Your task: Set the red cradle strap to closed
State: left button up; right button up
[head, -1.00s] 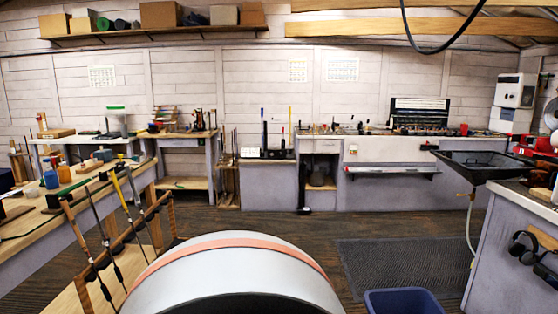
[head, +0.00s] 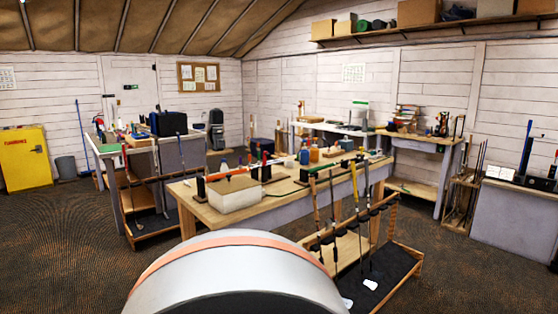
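A wooden workbench (head: 213,213) stands in the middle of the head view. Small black stands sit on it, one near its left corner (head: 200,187) and one farther back (head: 261,173). A small red part (head: 265,159) rises at the farther stand. It may be the red cradle strap, but it is too small to tell, and I cannot see whether it is open or closed. Neither of my grippers is in view.
A white box (head: 235,196) and bottles (head: 314,154) stand on the bench. A rack of golf clubs (head: 397,262) stands along its near right side, another rack (head: 140,225) to its left. A yellow cabinet (head: 25,158) is at far left. The left foreground floor is clear.

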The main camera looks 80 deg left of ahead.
aim_at(266, 155)
jog(key=u, duration=2.7)
